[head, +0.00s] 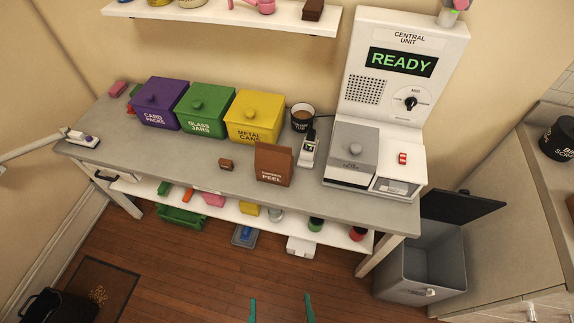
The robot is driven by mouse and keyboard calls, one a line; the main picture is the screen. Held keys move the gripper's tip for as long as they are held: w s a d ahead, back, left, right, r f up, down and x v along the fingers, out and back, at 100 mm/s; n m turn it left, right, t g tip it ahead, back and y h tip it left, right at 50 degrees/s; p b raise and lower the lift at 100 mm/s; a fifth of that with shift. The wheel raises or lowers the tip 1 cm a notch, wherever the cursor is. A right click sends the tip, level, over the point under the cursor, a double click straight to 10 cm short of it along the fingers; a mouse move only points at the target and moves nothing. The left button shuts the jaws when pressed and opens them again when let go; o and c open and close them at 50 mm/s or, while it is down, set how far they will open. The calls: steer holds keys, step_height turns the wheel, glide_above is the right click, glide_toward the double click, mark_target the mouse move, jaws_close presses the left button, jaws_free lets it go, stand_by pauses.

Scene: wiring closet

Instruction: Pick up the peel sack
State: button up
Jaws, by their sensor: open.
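The peel sack (273,165) is a small brown bag with white lettering that reads PEEL. It stands upright near the front edge of the grey workbench (190,158), right of the middle. My gripper (282,311) shows only as two green fingertips at the bottom edge of the head view. The fingertips are wide apart with nothing between them. They appear below the sack in the picture, over the wooden floor, and apart from the bench.
Purple, green and yellow bins (254,117) stand behind the sack. A small brown block (226,164) lies left. A grey open bin (425,265) stands right.

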steer(key=shift+o, duration=0.3)
steer(key=a+f+x, duration=0.1)
steer(key=x, duration=0.9)
steer(key=shift+w+a+f+g, duration=0.15)
steer(key=shift+a+f+g, duration=0.05)
steer(key=shift+f+g, duration=0.25)
steer(key=m+g+h, duration=0.3)
steer(key=m+h, duration=0.1)
glide_toward(272, 160)
step_height(272, 160, down, 2)
steer(key=shift+t, duration=0.25)
steer(key=x, duration=0.6)
steer(key=shift+d+r, duration=0.15)
steer(key=shift+r, duration=0.05)
steer(key=shift+r+x, duration=0.15)
steer(key=shift+x, duration=1.2)
steer(key=shift+r+x, duration=0.1)
steer(key=shift+x, duration=1.25)
steer(key=shift+w, duration=0.15)
steer(key=c, duration=1)
steer(key=shift+r, duration=0.1)
